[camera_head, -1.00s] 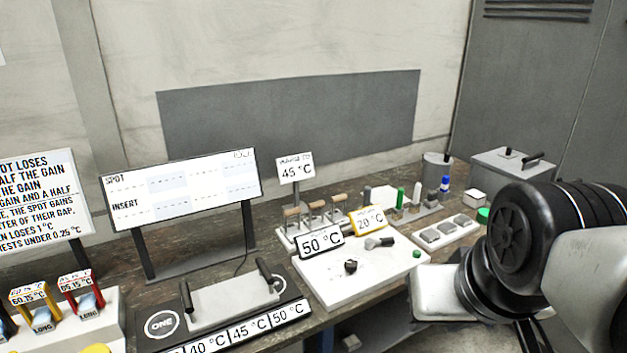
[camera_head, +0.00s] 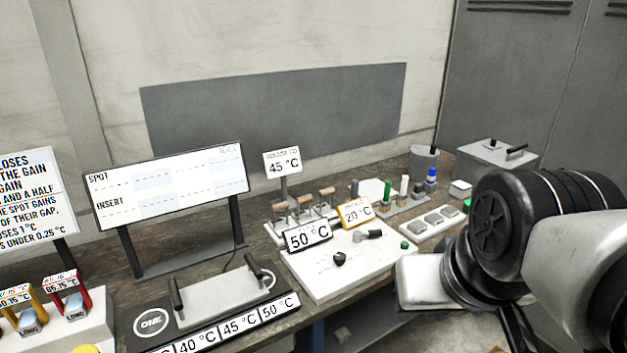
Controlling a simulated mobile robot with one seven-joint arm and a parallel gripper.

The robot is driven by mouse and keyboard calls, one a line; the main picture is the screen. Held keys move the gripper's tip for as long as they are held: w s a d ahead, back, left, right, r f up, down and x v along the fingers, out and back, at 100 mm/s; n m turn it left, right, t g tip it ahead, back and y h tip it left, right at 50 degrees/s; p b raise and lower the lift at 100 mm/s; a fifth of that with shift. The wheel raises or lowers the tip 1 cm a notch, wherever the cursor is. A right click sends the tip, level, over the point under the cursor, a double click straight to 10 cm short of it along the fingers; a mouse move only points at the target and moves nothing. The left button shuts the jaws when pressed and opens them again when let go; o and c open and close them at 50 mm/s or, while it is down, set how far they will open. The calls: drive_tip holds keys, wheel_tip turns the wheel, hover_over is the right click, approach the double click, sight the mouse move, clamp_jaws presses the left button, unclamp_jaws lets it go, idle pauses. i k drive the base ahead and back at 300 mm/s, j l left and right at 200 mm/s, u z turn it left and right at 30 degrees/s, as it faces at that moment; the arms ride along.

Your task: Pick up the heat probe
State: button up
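I cannot tell for certain which thing is the heat probe. A small grey piece with a dark end (camera_head: 367,234) lies on the white board (camera_head: 325,285), and a small black knob-like piece (camera_head: 339,258) lies in front of it. Several wooden-handled tools (camera_head: 304,206) stand upright in a rack behind the 50 °C sign (camera_head: 307,236). My dark arm joint and grey link fill the right side, apart from these things in the picture. My gripper's fingers do not show.
A black-edged plate (camera_head: 220,298) with two dark upright handles stands at the front left, below a display screen (camera_head: 167,189). A yellow-framed 20 °C sign (camera_head: 356,212), small coloured bottles (camera_head: 431,178) and a grey lidded box (camera_head: 495,161) stand further back. The white board's front is mostly bare.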

sight(355, 186)
drive_tip(key=i+l+u, duration=0.3)
drive_tip(key=i+l, duration=0.15)
drive_tip(key=i+l+u, duration=0.15)
drive_tip(key=l, duration=0.25)
drive_tip(key=i+l+u, duration=0.3)
drive_tip(key=l, duration=0.4)
drive_tip(key=i+l+u, duration=0.3)
drive_tip(key=l, duration=0.45)
drive_tip(key=i, duration=0.05)
